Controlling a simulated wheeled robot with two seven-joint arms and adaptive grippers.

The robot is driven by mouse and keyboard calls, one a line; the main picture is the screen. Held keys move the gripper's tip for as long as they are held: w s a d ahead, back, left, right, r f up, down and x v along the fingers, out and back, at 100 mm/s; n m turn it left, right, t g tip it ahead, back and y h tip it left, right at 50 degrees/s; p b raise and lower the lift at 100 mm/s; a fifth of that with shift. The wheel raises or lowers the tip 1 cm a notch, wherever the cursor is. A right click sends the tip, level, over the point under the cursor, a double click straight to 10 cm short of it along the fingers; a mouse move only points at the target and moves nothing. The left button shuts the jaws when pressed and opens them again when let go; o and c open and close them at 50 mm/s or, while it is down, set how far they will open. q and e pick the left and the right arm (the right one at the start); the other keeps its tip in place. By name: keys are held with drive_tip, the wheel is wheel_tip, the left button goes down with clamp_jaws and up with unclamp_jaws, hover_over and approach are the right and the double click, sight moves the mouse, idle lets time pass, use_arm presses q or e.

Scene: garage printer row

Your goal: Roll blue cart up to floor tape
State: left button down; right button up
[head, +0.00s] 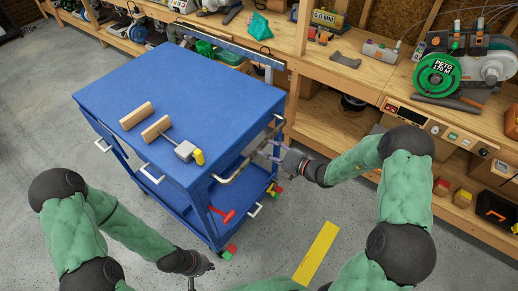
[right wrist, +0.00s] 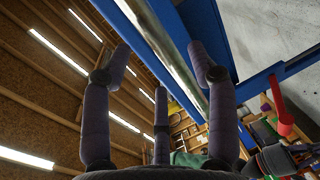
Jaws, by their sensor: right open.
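The blue cart (head: 205,88) stands on the concrete floor, with a flat top and lower shelves. A metal push handle (head: 233,174) runs along its near right end; it also shows as a shiny bar in the right wrist view (right wrist: 152,32). My right gripper (head: 268,151) is open at the handle, with the bar passing between its spread fingers in the right wrist view (right wrist: 163,72). I cannot tell whether they touch it. The yellow floor tape (head: 317,252) lies right of the cart's near corner. My left gripper (head: 203,276) is low beside that corner, fingers apart and empty.
Two wooden blocks (head: 136,116) and a mallet-like tool (head: 184,150) lie on the cart top. A wooden workbench (head: 355,75) with printers and spools runs behind the cart and along the right. Floor around the tape is clear.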

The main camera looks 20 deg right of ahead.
sight(261, 149)
drive_tip(key=shift+b+x, duration=0.6)
drive_tip(key=shift+x, duration=2)
clamp_jaws()
